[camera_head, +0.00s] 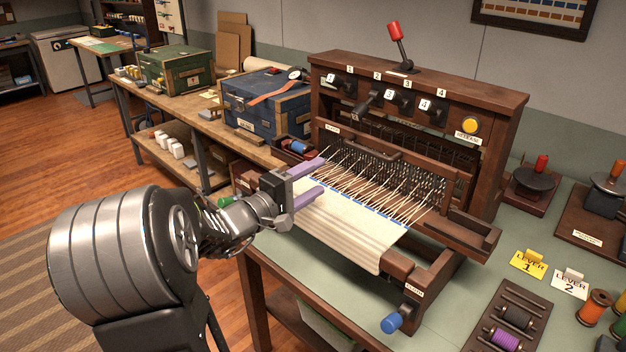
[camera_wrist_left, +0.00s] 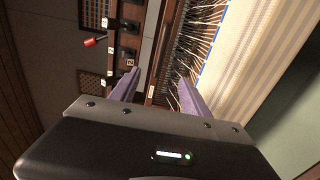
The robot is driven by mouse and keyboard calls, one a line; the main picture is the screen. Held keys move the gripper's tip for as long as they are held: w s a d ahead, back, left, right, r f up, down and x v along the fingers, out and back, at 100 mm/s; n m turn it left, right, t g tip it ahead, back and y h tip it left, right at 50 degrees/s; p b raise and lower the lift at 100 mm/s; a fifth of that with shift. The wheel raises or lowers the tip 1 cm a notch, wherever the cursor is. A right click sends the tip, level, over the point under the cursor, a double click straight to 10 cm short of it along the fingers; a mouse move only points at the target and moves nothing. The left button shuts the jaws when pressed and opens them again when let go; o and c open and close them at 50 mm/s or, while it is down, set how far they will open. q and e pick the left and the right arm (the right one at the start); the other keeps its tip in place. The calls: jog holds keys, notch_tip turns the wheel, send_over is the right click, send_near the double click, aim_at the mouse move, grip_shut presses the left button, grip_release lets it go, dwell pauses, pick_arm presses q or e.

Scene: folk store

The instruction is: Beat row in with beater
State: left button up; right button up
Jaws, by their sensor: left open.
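The dark wooden loom (camera_head: 507,112) stands on the green-topped table, with pale warp threads (camera_head: 372,182) fanning towards its heddles. Cream cloth (camera_head: 345,232) covers the front, with a broken blue row (camera_head: 375,212) along its far edge; the row also shows in the wrist view (camera_wrist_left: 219,47). A wooden crossbar (camera_head: 400,158) spans above the warp; I cannot tell whether it is the beater. My left gripper (camera_head: 320,178) is open at the loom's left side, its purple fingers pointing over the left edge of the warp. Nothing shows between the fingers in the wrist view (camera_wrist_left: 157,90). My right gripper is not in view.
A red-knobbed lever (camera_head: 396,32) tops the loom, above numbered levers and a yellow button (camera_head: 470,125). A blue box (camera_head: 266,105) stands close behind my gripper. Lever cards (camera_head: 528,264) and a spool rack (camera_head: 510,318) lie at right. A blue-ended crank (camera_head: 391,322) sticks out in front.

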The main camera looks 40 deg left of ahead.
pick_arm(q)
jog(key=shift+s, duration=0.15)
jog(key=s+b, duration=0.1)
jog(key=s, duration=0.6)
jog(key=shift+s, duration=0.35)
dwell(0.3)
jog(key=shift+d, duration=0.1)
dwell(1.1)
